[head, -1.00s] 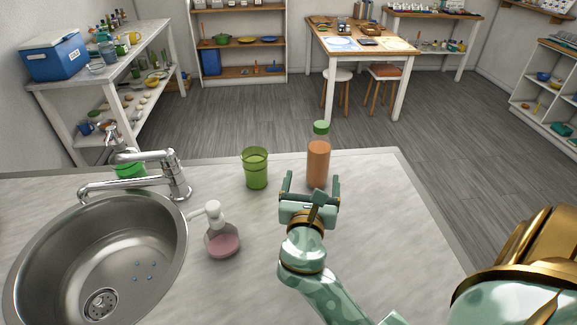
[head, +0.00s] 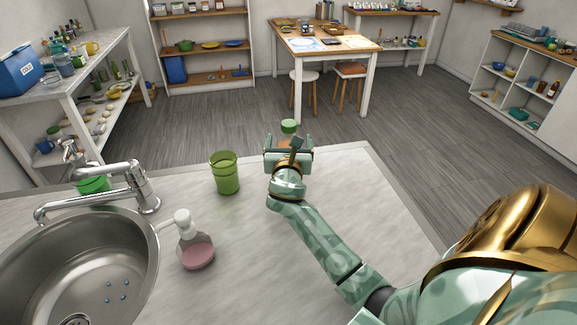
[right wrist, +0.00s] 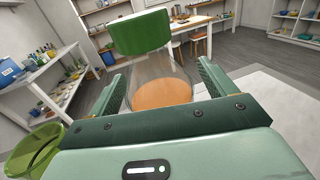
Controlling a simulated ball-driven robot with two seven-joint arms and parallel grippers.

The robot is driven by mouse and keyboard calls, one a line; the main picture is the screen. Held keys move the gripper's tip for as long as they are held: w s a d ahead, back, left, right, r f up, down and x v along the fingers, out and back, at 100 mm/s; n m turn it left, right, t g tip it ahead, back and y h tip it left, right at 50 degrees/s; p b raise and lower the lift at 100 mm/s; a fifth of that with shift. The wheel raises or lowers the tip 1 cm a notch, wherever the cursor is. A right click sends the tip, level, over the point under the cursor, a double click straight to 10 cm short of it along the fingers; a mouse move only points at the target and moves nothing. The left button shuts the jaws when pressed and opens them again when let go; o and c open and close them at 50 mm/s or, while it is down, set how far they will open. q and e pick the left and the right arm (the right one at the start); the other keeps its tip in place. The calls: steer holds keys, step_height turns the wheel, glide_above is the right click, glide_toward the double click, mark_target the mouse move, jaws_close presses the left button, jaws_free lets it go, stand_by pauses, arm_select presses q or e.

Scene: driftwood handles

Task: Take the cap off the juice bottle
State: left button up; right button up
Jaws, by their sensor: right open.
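The juice bottle stands upright near the counter's far edge, mostly hidden behind my right gripper (head: 288,143) in the head view. Its green cap (head: 289,126) shows above the fingers and is on the bottle. In the right wrist view the cap (right wrist: 142,33) sits on the clear bottle neck (right wrist: 150,68), with orange juice (right wrist: 162,94) below. My right gripper (right wrist: 163,80) is open, with one finger on each side of the bottle's upper part, below the cap. Gaps show beside the bottle; I cannot tell if either finger touches it. My left gripper is out of view.
A green cup (head: 225,174) stands left of the bottle, and a soap dispenser (head: 195,244) with pink liquid is nearer. The sink (head: 75,265) and its tap (head: 130,180) are at the left. The counter (head: 270,270) is clear in the middle.

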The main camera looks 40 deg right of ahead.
steer(key=shift+w+d, duration=0.1)
steer(key=shift+w, duration=0.05)
steer(key=shift+r, duration=0.1)
steer(key=shift+c, duration=0.2)
steer(key=c, duration=1.5)
steer(key=shift+r, duration=0.1)
